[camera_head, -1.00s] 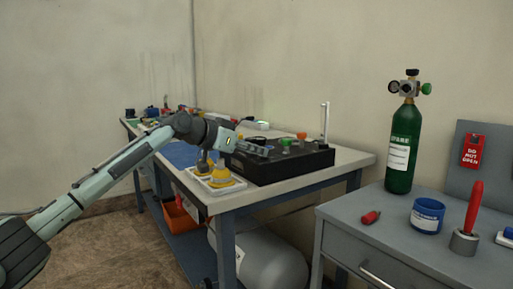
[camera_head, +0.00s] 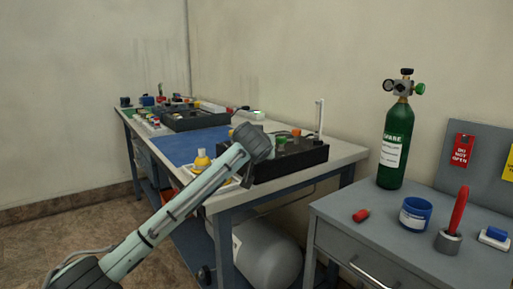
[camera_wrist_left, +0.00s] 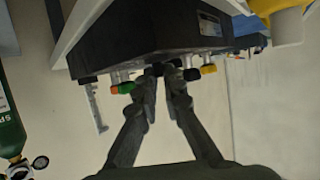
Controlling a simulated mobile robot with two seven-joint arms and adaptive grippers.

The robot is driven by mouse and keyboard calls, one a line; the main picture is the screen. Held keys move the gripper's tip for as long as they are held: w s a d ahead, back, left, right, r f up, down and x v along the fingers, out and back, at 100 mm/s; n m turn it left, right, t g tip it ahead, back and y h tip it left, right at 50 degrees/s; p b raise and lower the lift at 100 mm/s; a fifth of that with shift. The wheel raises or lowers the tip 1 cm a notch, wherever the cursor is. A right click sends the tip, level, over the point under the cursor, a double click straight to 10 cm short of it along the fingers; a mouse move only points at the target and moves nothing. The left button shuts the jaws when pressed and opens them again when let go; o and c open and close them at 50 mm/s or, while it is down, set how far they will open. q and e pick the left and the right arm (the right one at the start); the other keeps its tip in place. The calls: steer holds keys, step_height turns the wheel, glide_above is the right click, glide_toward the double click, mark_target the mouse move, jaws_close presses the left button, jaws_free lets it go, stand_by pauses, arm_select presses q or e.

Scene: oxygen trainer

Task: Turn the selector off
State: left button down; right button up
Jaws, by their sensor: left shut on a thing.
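The black trainer box (camera_head: 300,158) sits on the right end of the long bench, with a green knob (camera_head: 279,142) and an orange knob (camera_head: 296,133) on top. In the left wrist view the black box (camera_wrist_left: 140,35) appears upside down, its knobs pointing down. My left gripper (camera_wrist_left: 162,82) is shut on a dark knob (camera_wrist_left: 158,69), mostly hidden between the fingertips. I cannot tell its pointer position. A green and orange knob (camera_wrist_left: 122,88) is on one side, a yellow one (camera_wrist_left: 208,69) on the other. The right gripper is not in view.
A thin upright post (camera_head: 319,118) rises from the box's back right. A yellow-topped item (camera_head: 202,160) stands in a tray behind my forearm. A green cylinder (camera_head: 393,148) stands on the grey cabinet (camera_head: 400,238) at right. A blue mat (camera_head: 190,146) lies on the bench.

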arm_select(q)
steer(key=shift+d+f+n+y, duration=0.1)
steer(key=shift+d+n+y, duration=0.05)
steer(key=shift+n+y, duration=0.3)
steer(key=shift+d+f+n+y, duration=0.1)
steer(key=shift+n+y, duration=0.25)
steer(key=shift+y, duration=0.2)
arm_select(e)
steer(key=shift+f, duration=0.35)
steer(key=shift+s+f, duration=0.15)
arm_select(q)
steer(key=c, duration=1.6)
jaws_free()
steer(key=shift+c, duration=0.2)
